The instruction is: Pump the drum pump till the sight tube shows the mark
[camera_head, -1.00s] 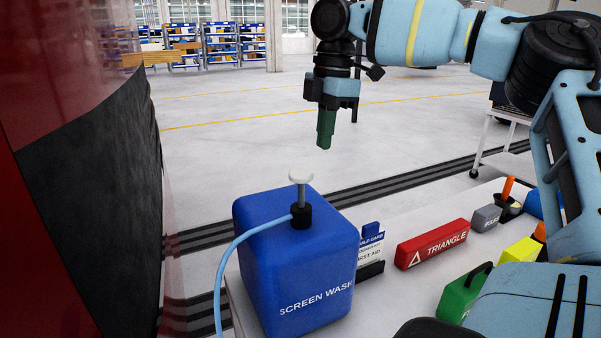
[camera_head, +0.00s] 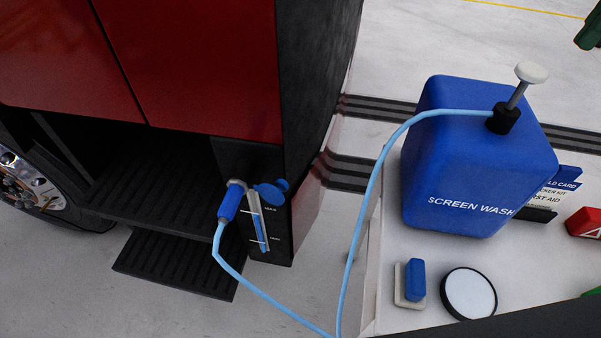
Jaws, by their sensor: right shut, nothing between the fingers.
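A light blue hose (camera_head: 372,190) runs from the collar to a blue nozzle (camera_head: 231,202) at the red vehicle's filler. The upright sight tube (camera_head: 258,222) beside it holds blue liquid low down; its exact level is hard to read. White lines and a MAX label (camera_head: 270,208) are next to it. My left gripper is out of view.
A blue cap (camera_head: 270,193) hangs open by the tube. A round white-faced disc (camera_head: 469,293) and a small blue block on a pale base (camera_head: 413,282) lie on the table. A red box (camera_head: 584,222) is at the right edge. Black steps (camera_head: 160,190) and a wheel (camera_head: 35,190) are left.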

